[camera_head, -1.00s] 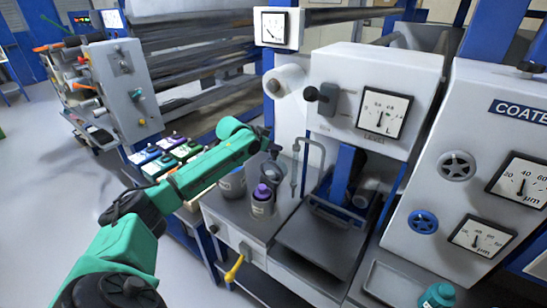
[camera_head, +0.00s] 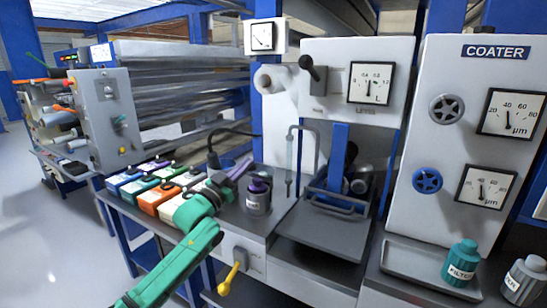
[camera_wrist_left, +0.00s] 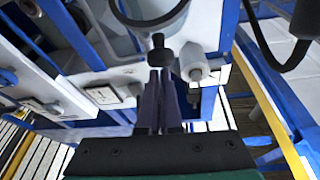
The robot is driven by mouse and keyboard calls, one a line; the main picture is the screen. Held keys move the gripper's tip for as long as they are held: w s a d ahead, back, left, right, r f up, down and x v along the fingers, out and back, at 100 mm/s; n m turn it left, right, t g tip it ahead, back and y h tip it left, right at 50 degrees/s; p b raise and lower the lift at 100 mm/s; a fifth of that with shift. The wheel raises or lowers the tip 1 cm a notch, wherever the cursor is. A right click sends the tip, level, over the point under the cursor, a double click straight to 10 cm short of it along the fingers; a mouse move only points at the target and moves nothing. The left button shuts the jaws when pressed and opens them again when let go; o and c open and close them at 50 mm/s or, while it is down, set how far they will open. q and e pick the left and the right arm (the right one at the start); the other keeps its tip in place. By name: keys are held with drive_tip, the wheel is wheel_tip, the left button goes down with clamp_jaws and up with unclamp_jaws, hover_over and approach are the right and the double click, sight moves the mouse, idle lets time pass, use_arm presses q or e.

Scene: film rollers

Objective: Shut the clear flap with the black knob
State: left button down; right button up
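A black ball knob (camera_head: 306,62) on a short lever stands out from the grey plate on the white machine's front, left of the square gauge. A black knob (camera_wrist_left: 158,41) also shows in the wrist view, just past the fingertips in the picture. I cannot make out a clear flap for certain in either view. My left gripper (camera_head: 247,164) has purple fingers and is below and left of the knob, apart from it. In the wrist view its fingers (camera_wrist_left: 160,75) are close together with nothing seen between them. My right gripper is not in view.
A white roll (camera_head: 271,80) sticks out left of the knob. Several coloured boxes (camera_head: 160,196) line the bench at left.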

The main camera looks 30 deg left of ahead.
use_arm(q)
drive_tip(key=f+t+b, duration=0.1)
drive_tip(key=b, duration=0.1)
drive_tip(key=s+f+b, duration=0.1)
drive_tip(key=f, duration=0.1)
drive_tip(key=s+f+t+b, duration=0.1)
drive_tip(key=b, duration=0.1)
drive_tip(key=shift+f+t+b, duration=0.25)
drive_tip(key=shift+t+b, duration=0.05)
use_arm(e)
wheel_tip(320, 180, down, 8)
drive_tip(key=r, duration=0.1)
use_arm(q)
drive_tip(key=shift+s+f+m+t+h+b, duration=0.25)
drive_tip(key=shift+f+b, duration=0.35)
drive_tip(key=shift+b, duration=0.3)
drive_tip(key=shift+s+f+m+t+h+b, duration=0.15)
drive_tip(key=shift+f+t+b, duration=0.2)
drive_tip(key=shift+f+b, duration=0.45)
drive_tip(key=shift+s+f+m+t+h+b, duration=0.1)
drive_tip(key=shift+s+f+t+b, duration=0.25)
drive_tip(key=shift+b, duration=0.7)
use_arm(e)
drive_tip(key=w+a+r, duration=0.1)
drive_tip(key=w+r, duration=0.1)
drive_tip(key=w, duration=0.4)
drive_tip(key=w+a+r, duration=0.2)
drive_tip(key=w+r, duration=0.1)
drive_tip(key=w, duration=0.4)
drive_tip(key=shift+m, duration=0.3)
